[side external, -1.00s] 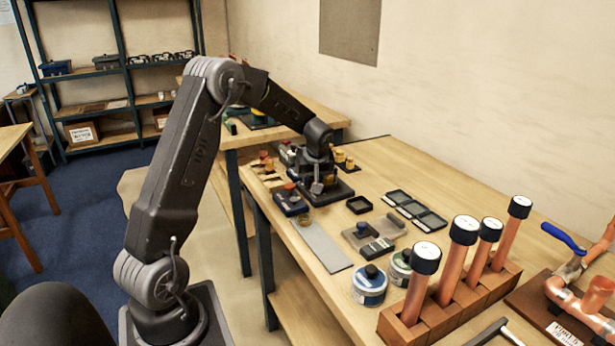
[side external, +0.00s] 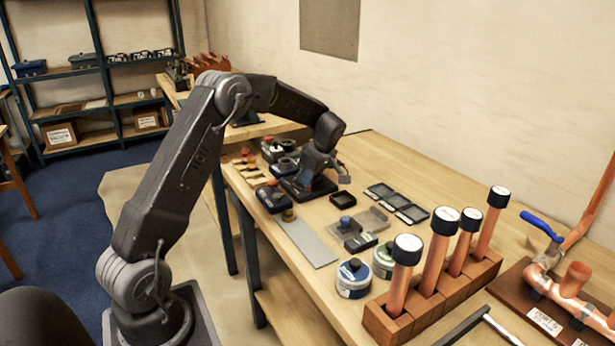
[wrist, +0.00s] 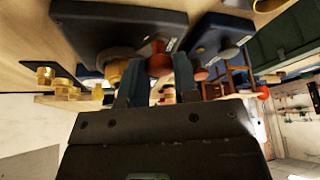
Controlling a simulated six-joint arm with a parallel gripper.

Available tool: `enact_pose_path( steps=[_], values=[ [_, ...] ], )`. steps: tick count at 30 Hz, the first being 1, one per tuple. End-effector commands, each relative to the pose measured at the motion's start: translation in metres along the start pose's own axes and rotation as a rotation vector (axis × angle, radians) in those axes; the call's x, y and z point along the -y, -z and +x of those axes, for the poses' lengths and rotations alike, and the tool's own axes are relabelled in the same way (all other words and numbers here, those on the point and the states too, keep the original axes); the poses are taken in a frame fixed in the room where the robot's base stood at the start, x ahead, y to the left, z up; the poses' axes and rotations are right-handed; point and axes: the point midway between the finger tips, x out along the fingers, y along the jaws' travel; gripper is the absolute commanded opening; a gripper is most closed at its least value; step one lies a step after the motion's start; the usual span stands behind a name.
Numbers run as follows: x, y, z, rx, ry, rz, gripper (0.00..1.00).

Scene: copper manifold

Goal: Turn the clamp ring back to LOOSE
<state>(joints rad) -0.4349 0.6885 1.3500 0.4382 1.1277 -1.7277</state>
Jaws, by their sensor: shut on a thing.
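My gripper (side external: 318,170) is low over a dark square base (side external: 298,190) on the bench in the side view, its wrist tilted. In the wrist view the two fingers of my gripper (wrist: 156,82) are close about a red knob-like part (wrist: 158,62), which I take to be the clamp ring's handle. Most of the ring and any LOOSE mark are hidden or too small to read.
A blue-based fixture (side external: 272,197) and orange-topped pieces (side external: 245,158) stand left of my gripper. Dark trays (side external: 397,203) lie to the right. Tins (side external: 354,280) and a rack of copper tubes (side external: 430,300) stand in front.

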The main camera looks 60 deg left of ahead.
Motion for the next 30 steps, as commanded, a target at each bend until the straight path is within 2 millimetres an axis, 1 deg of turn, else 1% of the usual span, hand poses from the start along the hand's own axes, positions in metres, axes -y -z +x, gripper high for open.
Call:
enact_pose_path(
  steps=[14, 15, 17, 26, 29, 30],
  values=[
    [-0.001, -0.002, -0.002, 0.004, 0.0, -0.013, 0.0],
    [-0.002, -0.002, -0.002, 0.004, 0.0, -0.012, 0.32],
    [-0.001, -0.002, -0.002, 0.003, 0.0, -0.012, 0.38],
    [-0.001, -0.001, -0.003, 0.002, 0.002, -0.011, 0.39],
    [-0.002, -0.001, -0.013, 0.001, -0.001, -0.011, 0.39],
    [-0.002, -0.001, -0.019, 0.001, -0.002, -0.012, 0.39]
  ],
)
